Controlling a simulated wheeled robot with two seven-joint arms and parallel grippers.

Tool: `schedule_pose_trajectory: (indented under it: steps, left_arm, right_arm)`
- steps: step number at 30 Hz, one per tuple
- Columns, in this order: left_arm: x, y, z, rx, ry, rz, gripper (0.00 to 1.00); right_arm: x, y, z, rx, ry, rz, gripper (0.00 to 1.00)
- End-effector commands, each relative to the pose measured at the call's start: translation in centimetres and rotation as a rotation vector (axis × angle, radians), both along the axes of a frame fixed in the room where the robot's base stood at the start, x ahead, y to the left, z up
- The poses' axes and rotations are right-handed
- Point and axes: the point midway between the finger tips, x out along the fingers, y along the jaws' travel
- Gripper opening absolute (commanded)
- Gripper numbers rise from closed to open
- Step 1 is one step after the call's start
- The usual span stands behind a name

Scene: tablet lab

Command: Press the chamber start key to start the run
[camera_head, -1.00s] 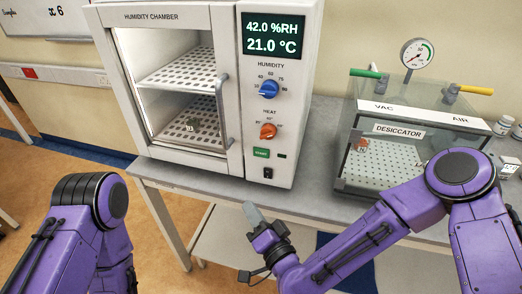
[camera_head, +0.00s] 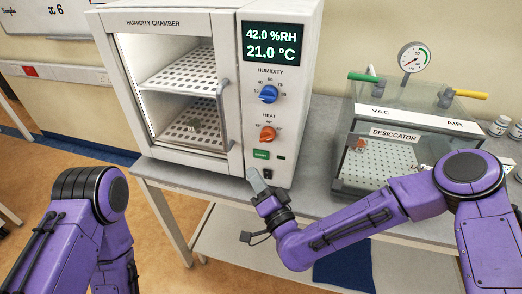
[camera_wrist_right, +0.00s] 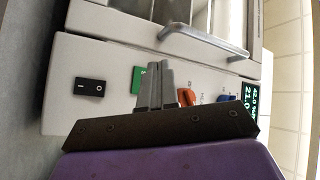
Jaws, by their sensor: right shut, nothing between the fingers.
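The humidity chamber (camera_head: 175,22) stands on the bench with its door shut. Its green start key (camera_head: 261,154) is low on the control panel, under the orange heat knob (camera_head: 267,134). In the right wrist view the start key (camera_wrist_right: 137,80) is partly hidden behind my fingers. My right gripper (camera_head: 257,180) is shut and empty, in front of the panel just below the key; its fingertips also show in the wrist view (camera_wrist_right: 160,68). I cannot tell whether they touch the panel. My left arm is at the lower left, and its gripper is out of view.
A blue humidity knob (camera_head: 268,94) is above the heat knob, and a black rocker switch (camera_wrist_right: 90,87) is beside the key. The display (camera_head: 274,43) reads 42.0 %RH and 21.0 °C. A glass desiccator (camera_head: 394,134) with a gauge stands to the right.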

Motion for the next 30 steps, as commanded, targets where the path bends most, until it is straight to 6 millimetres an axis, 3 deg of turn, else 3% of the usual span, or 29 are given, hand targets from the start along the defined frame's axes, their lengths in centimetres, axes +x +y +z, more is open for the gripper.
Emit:
schedule_pose_trajectory:
  steps: [2, 10, 30]
  left_arm:
    - [0.0, 0.0, 0.7, 0.000, 0.000, 0.000, 0.64]
    - [0.0, 0.0, 0.0, 0.000, 0.000, 0.000, 0.64]
    - [0.0, 0.0, 0.0, 0.000, 0.000, 0.000, 0.64]
  right_arm:
    - [1.1, -0.5, 0.3, -0.001, 0.000, -0.003, 0.00]
    - [3.3, -1.1, -0.1, -0.002, -0.001, 0.000, 0.00]
    - [3.5, -1.2, -0.1, 0.000, 0.001, -0.001, 0.00]
